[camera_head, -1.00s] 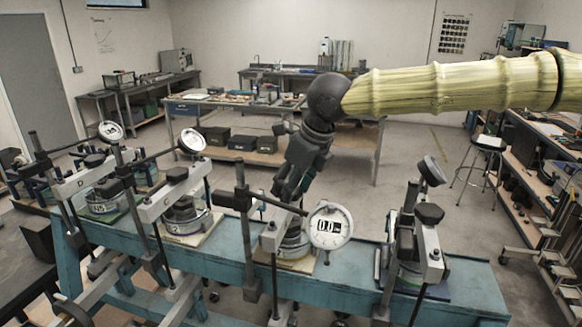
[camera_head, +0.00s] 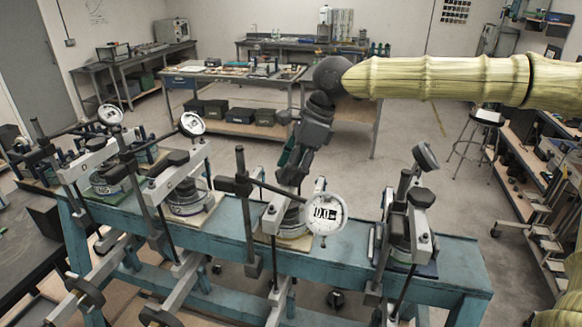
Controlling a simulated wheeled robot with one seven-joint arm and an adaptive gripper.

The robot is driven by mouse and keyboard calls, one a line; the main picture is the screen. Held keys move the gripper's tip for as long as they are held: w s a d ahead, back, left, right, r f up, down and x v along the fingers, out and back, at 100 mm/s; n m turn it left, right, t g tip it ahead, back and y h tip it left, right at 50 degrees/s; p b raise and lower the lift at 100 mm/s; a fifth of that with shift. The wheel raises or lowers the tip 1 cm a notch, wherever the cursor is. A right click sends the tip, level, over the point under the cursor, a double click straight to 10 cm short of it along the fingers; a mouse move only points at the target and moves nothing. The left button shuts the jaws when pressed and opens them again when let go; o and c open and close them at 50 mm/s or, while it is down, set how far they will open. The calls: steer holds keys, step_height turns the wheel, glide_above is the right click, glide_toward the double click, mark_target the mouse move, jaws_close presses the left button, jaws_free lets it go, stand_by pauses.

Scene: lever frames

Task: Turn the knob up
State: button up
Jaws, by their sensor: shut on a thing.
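My gripper (camera_head: 291,180) points down onto the top of the third lever frame (camera_head: 271,222) from the left, which stands on a blue bench. Its fingers are shut at the place where the neighbouring frames carry a black knob. The knob there is hidden behind the fingers, so its turn cannot be read. Similar black knobs show on the second frame (camera_head: 178,158) and the rightmost frame (camera_head: 421,197). A round white dial gauge (camera_head: 324,213) stands just right of my gripper; its digits are too small to read surely.
The blue bench (camera_head: 453,262) carries several lever frames in a row, with upright posts and dial gauges close around my gripper. Hanging weights and levers are below. A stool (camera_head: 487,117) and shelves stand at the right; the floor behind the bench is open.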

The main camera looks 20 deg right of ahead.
stand_by(0.6)
steer(key=o, duration=1)
steer(key=shift+w, duration=0.15)
steer(key=shift+o, duration=0.2)
steer(key=w+v, duration=0.1)
steer(key=v, duration=1.1)
steer(key=shift+s, duration=0.45)
steer(key=shift+n, duration=0.3)
